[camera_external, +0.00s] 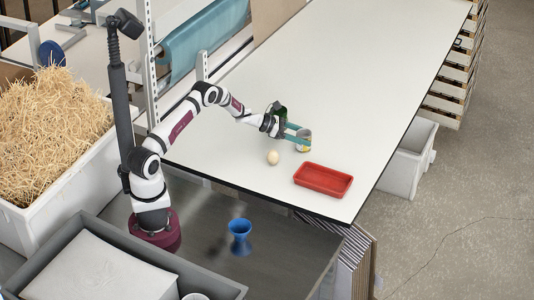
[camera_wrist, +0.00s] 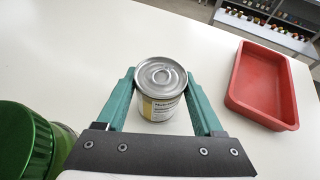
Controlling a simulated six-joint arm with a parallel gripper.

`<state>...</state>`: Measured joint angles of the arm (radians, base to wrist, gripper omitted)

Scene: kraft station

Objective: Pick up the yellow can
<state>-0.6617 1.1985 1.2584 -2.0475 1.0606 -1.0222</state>
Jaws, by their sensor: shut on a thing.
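The can (camera_wrist: 161,104) has a silver lid and a pale label with some yellow on it. It stands upright between the teal fingers of my gripper (camera_wrist: 161,100) in the wrist view. In the external view the can (camera_external: 304,146) is at the tips of my gripper (camera_external: 299,140), over the white table. My gripper is shut on the can, with a finger on either side. The can's lower part is partly hidden in the external view, and I cannot tell whether its base touches the table.
A red tray (camera_external: 323,167) lies to the can's right; it also shows in the wrist view (camera_wrist: 234,99). An egg-like object (camera_external: 273,157) is near the can. A green object (camera_wrist: 28,143) stands beside my gripper. The white table (camera_external: 350,60) is clear towards the back.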

